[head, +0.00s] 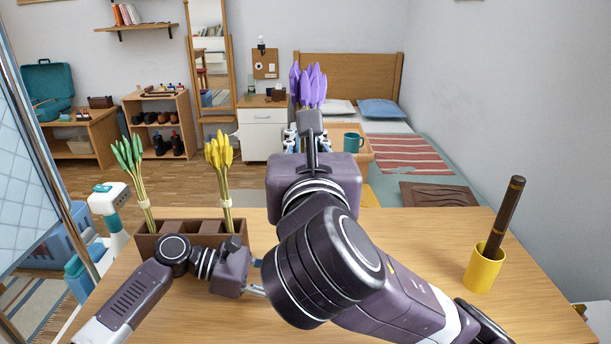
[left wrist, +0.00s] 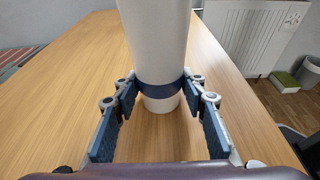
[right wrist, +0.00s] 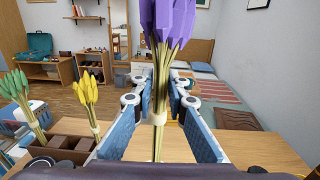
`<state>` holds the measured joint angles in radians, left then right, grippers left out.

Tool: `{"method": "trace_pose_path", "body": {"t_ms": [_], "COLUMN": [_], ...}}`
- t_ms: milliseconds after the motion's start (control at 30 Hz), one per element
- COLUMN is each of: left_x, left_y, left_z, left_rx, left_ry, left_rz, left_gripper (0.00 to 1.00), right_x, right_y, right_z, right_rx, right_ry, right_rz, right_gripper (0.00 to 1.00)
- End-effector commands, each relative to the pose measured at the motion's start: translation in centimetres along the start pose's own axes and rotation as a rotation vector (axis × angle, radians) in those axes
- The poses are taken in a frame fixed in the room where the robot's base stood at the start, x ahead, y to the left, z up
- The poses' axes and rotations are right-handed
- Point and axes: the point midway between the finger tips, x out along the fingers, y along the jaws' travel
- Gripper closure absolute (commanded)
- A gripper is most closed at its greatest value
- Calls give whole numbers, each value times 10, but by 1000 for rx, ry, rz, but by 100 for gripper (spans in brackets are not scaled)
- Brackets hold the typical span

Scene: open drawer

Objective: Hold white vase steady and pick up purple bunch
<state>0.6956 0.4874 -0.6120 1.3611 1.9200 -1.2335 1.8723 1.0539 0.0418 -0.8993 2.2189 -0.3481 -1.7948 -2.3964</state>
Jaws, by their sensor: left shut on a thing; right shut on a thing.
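The purple bunch (head: 308,86) is upright, raised high above the table in the head view. My right gripper (head: 306,138) is shut on its stems. In the right wrist view the purple bunch (right wrist: 168,28) stands between the fingers, with a pale band around its stems. The white vase (left wrist: 155,45), with a dark blue band, stands upright on the table in the left wrist view. My left gripper (left wrist: 160,88) is shut on it near its base. In the head view my right arm hides the vase.
A brown compartment box (head: 208,228) holds a green bunch (head: 130,155) and a yellow bunch (head: 220,152) at the left. A yellow cup (head: 484,270) with a dark brown stick (head: 506,215) stands at the right. The table (head: 420,235) is bare between my right arm and the cup.

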Motion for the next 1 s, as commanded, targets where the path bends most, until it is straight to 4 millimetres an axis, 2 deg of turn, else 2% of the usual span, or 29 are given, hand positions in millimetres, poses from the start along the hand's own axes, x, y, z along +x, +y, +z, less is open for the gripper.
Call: {"method": "trace_pose_path", "body": {"t_ms": [33,200,533,567,733,1000], "left_x": [0,0,0,0,0,0], "left_y": [0,0,0,0,0,0], "left_z": [0,0,0,0,0,0], "left_rx": [0,0,0,0,0,0], "left_ry": [-1,-1,-1,-1,-1,0], "left_rz": [0,0,0,0,0,0], "left_gripper": [75,75,75,60,41,41], "right_x": [-1,0,0,0,0,0], "right_y": [0,0,0,0,0,0], "right_z": [11,28,32,32,32,31], "right_rx": [1,1,0,0,0,0], "right_ry": [-4,0,1,1,1,1], "right_rz": [1,0,0,0,0,-1], "right_gripper": [100,100,100,100,100,100]}}
